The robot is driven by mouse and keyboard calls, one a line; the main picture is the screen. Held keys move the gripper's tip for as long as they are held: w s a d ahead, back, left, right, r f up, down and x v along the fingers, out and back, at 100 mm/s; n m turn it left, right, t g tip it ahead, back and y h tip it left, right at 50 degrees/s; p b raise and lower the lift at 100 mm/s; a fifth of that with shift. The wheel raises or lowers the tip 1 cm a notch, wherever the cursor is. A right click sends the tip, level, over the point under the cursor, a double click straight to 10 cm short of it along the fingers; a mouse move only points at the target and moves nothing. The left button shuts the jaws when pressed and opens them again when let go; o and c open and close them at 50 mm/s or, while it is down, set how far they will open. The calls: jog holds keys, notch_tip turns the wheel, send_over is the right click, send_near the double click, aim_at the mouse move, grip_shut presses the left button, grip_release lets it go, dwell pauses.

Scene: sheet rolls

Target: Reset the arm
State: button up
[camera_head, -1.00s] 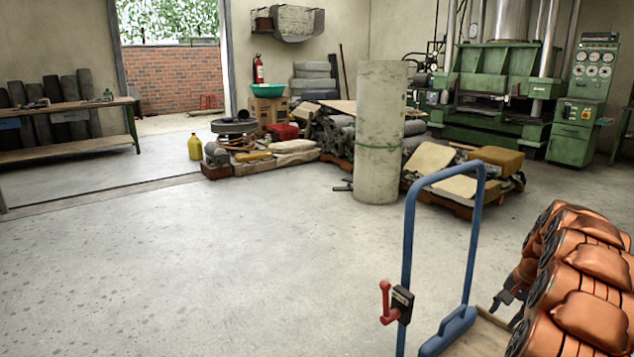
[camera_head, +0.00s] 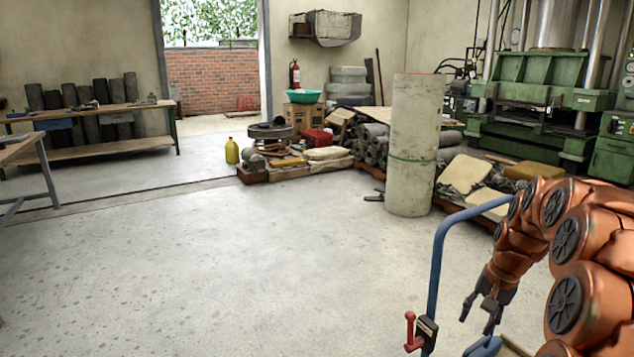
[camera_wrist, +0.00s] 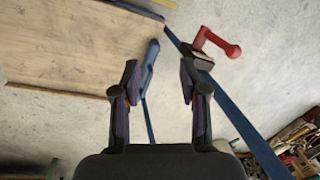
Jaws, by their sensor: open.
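My orange arm (camera_head: 575,245) fills the right side of the head view, arched with its end pointing downward. My gripper (camera_head: 478,310) hangs just right of the upright of a blue tubular handle (camera_head: 435,262), and its fingers are spread. In the wrist view my gripper (camera_wrist: 160,75) is open with two dark fingers apart and nothing held between them. The blue handle belongs to a cart with a wooden deck (camera_wrist: 75,45). Whether a fingertip touches the handle cannot be told.
A red lever clamp (camera_head: 409,332) sits on the handle. A tall grey roll (camera_head: 413,150) stands beyond, before piled sheet rolls (camera_head: 368,138). A workbench (camera_head: 85,115) stands at the back left, and another table (camera_head: 22,148) shows at the left edge. The middle floor is clear.

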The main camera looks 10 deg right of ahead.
jog(key=s+a+r+n+g+p, duration=0.1)
jog(key=s+a+r+n+p, duration=0.2)
jog(key=s+a+r+p, duration=0.45)
jog(key=s+a+r+n+g+p, duration=0.15)
jog(key=s+a+r+p, duration=0.25)
jog(key=a+r, duration=0.6)
jog(key=s+a+r+n+p, duration=0.1)
jog(key=s+a+r+p, duration=0.1)
jog(key=s, duration=0.4)
jog(key=s+a+r+n+h+p, duration=0.1)
jog(key=s+a+r+n+p, duration=0.1)
jog(key=s+p, duration=0.3)
jog(key=s+a+r+n+p, duration=0.1)
jog(key=s+a+r+p, duration=0.2)
jog(key=s, duration=0.4)
jog(key=shift+a+r+n+h+p, duration=0.25)
jog(key=shift+a+n+h+p, duration=0.1)
jog(key=shift+p, duration=0.25)
jog(key=shift+d+g, duration=0.1)
jog(key=shift+g, duration=0.15)
